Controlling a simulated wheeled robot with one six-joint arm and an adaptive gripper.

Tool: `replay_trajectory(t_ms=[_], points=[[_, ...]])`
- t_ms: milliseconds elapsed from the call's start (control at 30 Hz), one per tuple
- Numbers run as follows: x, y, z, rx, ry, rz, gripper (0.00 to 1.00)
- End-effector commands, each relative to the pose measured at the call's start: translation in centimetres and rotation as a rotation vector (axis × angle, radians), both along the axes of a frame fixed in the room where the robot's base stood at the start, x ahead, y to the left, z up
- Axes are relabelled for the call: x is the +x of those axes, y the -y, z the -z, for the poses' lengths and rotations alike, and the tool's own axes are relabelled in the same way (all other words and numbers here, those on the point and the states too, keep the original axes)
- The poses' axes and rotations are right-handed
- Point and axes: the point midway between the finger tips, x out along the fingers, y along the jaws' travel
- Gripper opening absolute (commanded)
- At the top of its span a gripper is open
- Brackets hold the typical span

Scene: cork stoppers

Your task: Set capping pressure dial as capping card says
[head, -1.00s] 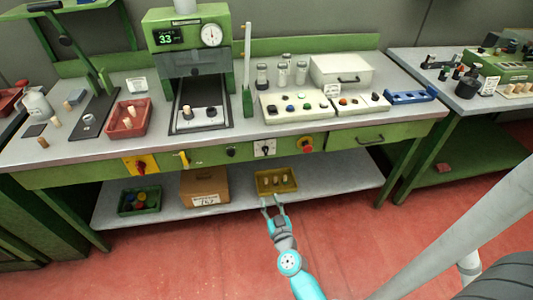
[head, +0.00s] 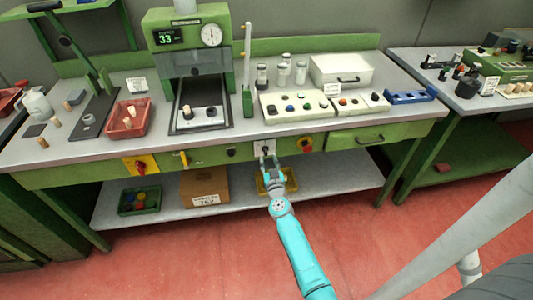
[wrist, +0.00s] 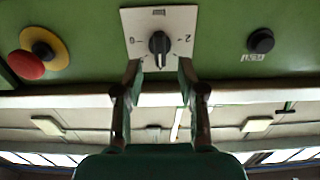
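A black rotary dial knob (wrist: 159,43) sits on a white plate (wrist: 132,22) on the green front rail; the plate also shows in the head view (head: 257,148). In the wrist view the plate carries marks at its left, right and top; the right one looks like 2, and the picture appears upside down. My gripper (wrist: 160,72) is open and empty. Its fingertips are apart, just short of the knob and to either side of it. In the head view my gripper (head: 268,157) partly covers the plate. A small white card (head: 137,85) stands on the bench; its text is too small to read.
A red-and-yellow stop button (wrist: 28,62) and a black button (wrist: 260,41) flank the dial. The press (head: 188,40) has a display reading 33 and a round gauge. A yellow tray (head: 289,185) sits on the lower shelf, below my gripper.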

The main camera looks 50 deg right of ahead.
Motion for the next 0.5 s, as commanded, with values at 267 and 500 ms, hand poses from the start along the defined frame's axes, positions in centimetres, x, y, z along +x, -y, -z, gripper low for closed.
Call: replay_trajectory(t_ms=[267,500], points=[[2.9,2.2,0.0,-0.001,-0.001,0.001,0.4],[3.7,2.7,0.1,0.001,-0.001,0.0,0.4]])
